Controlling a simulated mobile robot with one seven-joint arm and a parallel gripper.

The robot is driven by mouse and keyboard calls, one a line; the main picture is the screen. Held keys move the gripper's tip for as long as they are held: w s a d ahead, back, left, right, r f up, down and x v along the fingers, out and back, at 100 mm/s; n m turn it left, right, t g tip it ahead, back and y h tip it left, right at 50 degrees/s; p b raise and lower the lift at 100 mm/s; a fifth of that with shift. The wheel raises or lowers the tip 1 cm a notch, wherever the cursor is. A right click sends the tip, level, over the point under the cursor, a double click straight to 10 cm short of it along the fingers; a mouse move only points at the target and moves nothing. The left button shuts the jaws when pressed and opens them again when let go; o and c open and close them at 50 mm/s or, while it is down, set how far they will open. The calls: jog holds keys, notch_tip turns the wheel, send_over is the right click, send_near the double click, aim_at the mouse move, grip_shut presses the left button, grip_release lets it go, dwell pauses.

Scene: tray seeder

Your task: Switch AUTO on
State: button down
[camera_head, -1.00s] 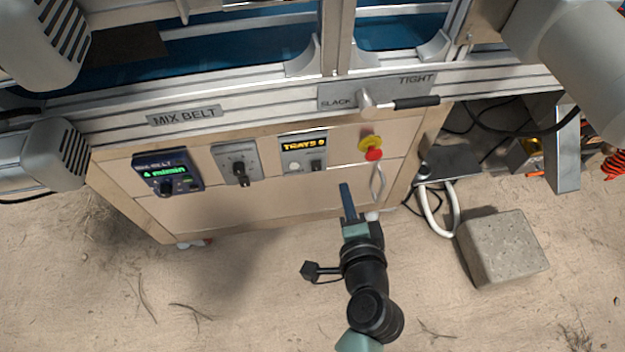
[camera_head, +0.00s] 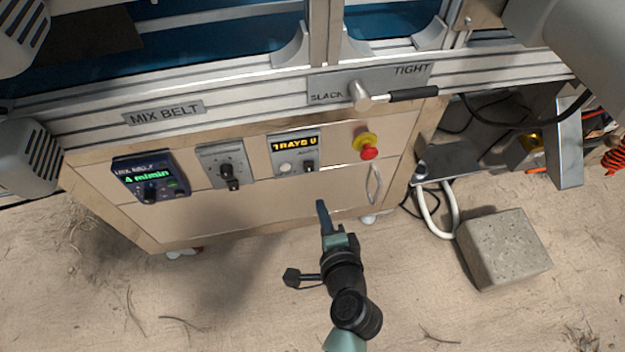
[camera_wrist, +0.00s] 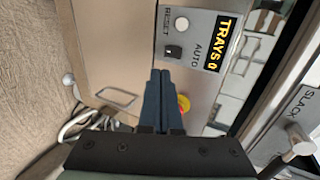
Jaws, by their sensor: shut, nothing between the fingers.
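The tray counter panel (camera_head: 283,146) is a grey plate on the cabinet front with a lit amber "TRAYS" display. Its black AUTO switch (camera_head: 309,166) sits at the lower right, beside a white RESET button (camera_head: 285,168). In the wrist view the AUTO switch (camera_wrist: 173,51) is just beyond the fingertips, under the word AUTO, with the RESET button (camera_wrist: 181,25) farther up. I cannot tell which way the switch is set. My gripper (camera_head: 321,204) is shut and empty, below the panel in the head view. In the wrist view its blue fingers (camera_wrist: 160,75) point toward the switch, seemingly apart from it.
A red-and-yellow stop button (camera_head: 368,149) and a cabinet handle (camera_head: 374,184) are right of the panel. A dial panel (camera_head: 213,160) and the mix belt display (camera_head: 137,163) are left. The SLACK/TIGHT lever (camera_head: 412,95) juts out above. A concrete block (camera_head: 503,248) stands on the ground at right.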

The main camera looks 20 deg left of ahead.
aim_at(310, 166)
jog(key=b+x, duration=0.1)
jog(key=x, duration=0.2)
jog(key=b+x, duration=0.1)
jog(key=x, duration=0.5)
jog(key=shift+w+a+r+b, duration=0.15)
jog(key=shift+w+r+b, duration=0.1)
jog(key=shift+r+b, duration=0.15)
jog(key=shift+w+a, duration=0.2)
jog(key=shift+w, duration=0.1)
jog(key=shift+w+a+f, duration=0.1)
jog(key=shift+w, duration=0.05)
jog(key=shift+r+p, duration=0.85)
jog(key=shift+r, duration=0.1)
jog(key=shift+f, duration=0.1)
